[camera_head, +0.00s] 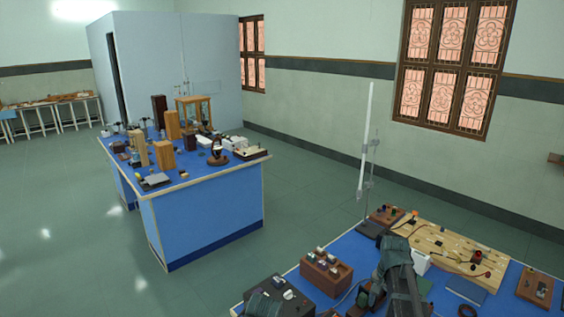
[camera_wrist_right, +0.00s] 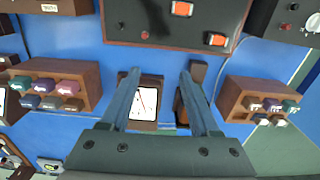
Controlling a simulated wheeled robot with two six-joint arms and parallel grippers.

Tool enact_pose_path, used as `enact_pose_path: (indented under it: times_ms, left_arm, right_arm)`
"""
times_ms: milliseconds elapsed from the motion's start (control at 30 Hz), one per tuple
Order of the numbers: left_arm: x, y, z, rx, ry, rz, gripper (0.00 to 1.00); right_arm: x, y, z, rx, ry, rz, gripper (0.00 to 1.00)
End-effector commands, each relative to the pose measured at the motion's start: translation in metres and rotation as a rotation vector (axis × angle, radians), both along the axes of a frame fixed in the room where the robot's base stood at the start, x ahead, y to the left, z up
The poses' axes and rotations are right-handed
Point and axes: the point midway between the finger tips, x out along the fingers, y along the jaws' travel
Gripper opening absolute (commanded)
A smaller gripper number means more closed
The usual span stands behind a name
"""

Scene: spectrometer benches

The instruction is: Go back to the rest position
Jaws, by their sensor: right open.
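My right gripper (camera_wrist_right: 158,80) shows in the right wrist view, its two fingers spread apart with nothing gripped. Between and beyond the fingers, on the blue bench top, is a small meter (camera_wrist_right: 146,105) with a white dial and a red needle in a brown case; I cannot tell how far below it is. In the head view my right arm (camera_head: 398,278) reaches over the near blue bench; its fingertips cannot be made out there. My left gripper is not in view.
A tall thin white rod on a stand (camera_head: 365,140) rises behind my arm. A pale wooden board (camera_head: 455,250) lies to its right. Open floor (camera_head: 300,200) separates the benches.

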Motion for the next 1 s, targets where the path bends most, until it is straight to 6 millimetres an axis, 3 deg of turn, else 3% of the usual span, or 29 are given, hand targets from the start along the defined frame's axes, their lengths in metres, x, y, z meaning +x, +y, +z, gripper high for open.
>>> enact_pose_path:
  times_ms: [367,567,667,833,1000]
  left_arm:
    - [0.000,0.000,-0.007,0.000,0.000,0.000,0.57]
    - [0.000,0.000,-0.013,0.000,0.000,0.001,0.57]
    - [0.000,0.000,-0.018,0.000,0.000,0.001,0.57]
    - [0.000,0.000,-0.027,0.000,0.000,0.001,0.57]
    - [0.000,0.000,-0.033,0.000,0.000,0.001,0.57]
  right_arm:
    - [-0.027,0.058,-0.007,-0.012,0.014,0.199,0.62]
    - [-0.057,0.108,-0.013,-0.027,0.026,0.396,0.62]
    - [-0.079,0.139,-0.018,-0.036,0.036,0.529,0.62]
    - [-0.134,0.194,-0.026,-0.057,0.058,0.818,0.62]
    - [-0.178,0.228,-0.032,-0.076,0.075,1.058,0.62]
